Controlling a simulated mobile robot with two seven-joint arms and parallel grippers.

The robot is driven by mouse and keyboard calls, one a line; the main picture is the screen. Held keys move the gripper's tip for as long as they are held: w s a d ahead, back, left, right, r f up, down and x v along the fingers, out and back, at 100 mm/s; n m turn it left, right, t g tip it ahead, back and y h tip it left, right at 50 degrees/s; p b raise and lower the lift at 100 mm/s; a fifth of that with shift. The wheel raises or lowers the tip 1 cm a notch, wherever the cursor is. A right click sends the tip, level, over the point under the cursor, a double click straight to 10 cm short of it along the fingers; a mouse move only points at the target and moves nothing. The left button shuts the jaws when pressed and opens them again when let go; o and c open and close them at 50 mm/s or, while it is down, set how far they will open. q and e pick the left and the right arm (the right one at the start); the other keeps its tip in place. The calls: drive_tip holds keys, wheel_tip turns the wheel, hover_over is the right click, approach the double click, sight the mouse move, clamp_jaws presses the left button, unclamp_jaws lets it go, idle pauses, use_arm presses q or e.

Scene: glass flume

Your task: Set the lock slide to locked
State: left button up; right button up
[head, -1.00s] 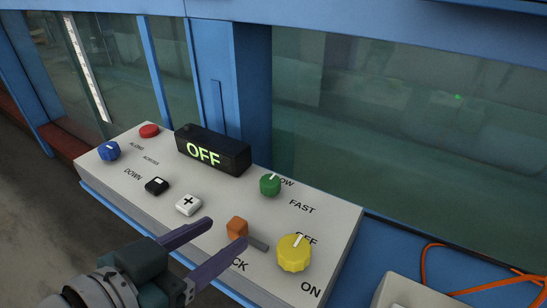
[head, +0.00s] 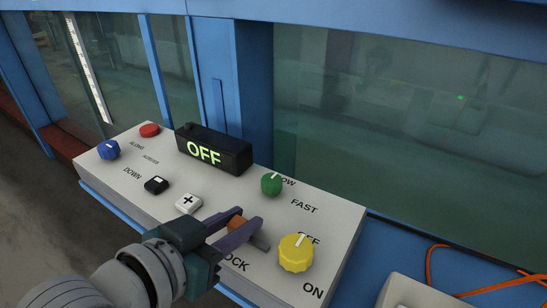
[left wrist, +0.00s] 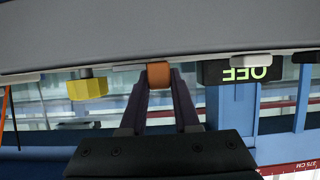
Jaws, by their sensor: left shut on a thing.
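The lock slide has a small orange knob (head: 237,222) on the sloping white control panel (head: 335,213). It sits at the left end of a short grey slot (head: 260,243) that runs toward the yellow dial. A partly hidden label ending in "OCK" is printed below it. My left gripper (head: 247,217) is shut on the orange knob, with one finger on each side. In the left wrist view the orange knob (left wrist: 158,76) lies between the two dark fingertips. My right gripper is not in view.
A yellow dial (head: 296,253) stands close to the right of the slot. A white plus button (head: 188,203), black button (head: 156,185), green dial (head: 271,184) and a display reading OFF (head: 213,150) are nearby. The blue dial (head: 108,150) and red button (head: 149,130) are farther left.

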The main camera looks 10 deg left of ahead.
use_arm(q)
clamp_jaws()
